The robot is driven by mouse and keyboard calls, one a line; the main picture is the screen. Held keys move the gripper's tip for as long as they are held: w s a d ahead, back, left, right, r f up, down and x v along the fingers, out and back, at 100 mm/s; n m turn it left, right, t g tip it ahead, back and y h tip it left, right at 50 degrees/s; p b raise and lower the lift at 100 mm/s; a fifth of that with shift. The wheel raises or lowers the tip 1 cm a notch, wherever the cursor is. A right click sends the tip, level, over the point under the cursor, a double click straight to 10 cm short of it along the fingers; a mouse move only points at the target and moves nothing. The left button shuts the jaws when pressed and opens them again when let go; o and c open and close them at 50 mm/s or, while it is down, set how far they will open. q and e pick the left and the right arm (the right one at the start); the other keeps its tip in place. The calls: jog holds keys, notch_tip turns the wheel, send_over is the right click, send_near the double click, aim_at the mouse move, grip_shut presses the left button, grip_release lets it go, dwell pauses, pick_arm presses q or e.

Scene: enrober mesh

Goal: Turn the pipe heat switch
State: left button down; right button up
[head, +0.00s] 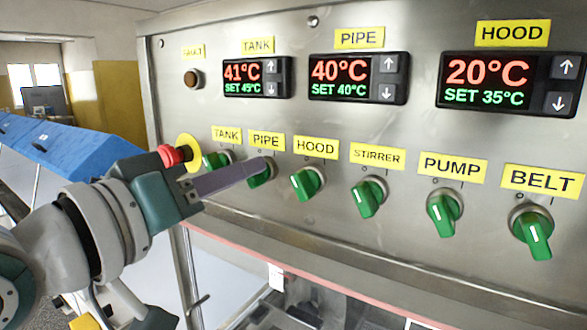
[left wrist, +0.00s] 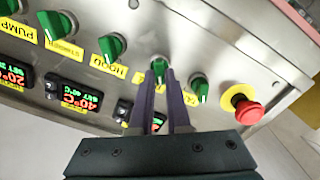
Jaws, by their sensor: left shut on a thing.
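The pipe heat switch (head: 261,180) is a green rotary knob under the yellow PIPE label (head: 266,141) on the steel panel. My left gripper (head: 262,167) reaches it from the left, its purple fingers partly covering the knob. In the left wrist view, the two fingers of my left gripper (left wrist: 159,78) lie on either side of the green pipe knob (left wrist: 159,66), shut on it. The knob's pointer angle is hard to tell behind the fingers. The pipe display (head: 352,80) reads 40°C, SET 40°C. My right gripper is not in view.
The tank knob (head: 212,161) and red emergency button (head: 172,155) on its yellow collar are close to my left gripper. The hood knob (head: 307,183) is just right of the pipe knob. Stirrer, pump and belt knobs continue rightwards. A pinkish edge (head: 330,281) runs below the panel.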

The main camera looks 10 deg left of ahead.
pick_arm(q)
jog(key=c, duration=0.9)
grip_release()
jog(key=shift+b+v, duration=2.25)
jog(key=shift+v, duration=2.7)
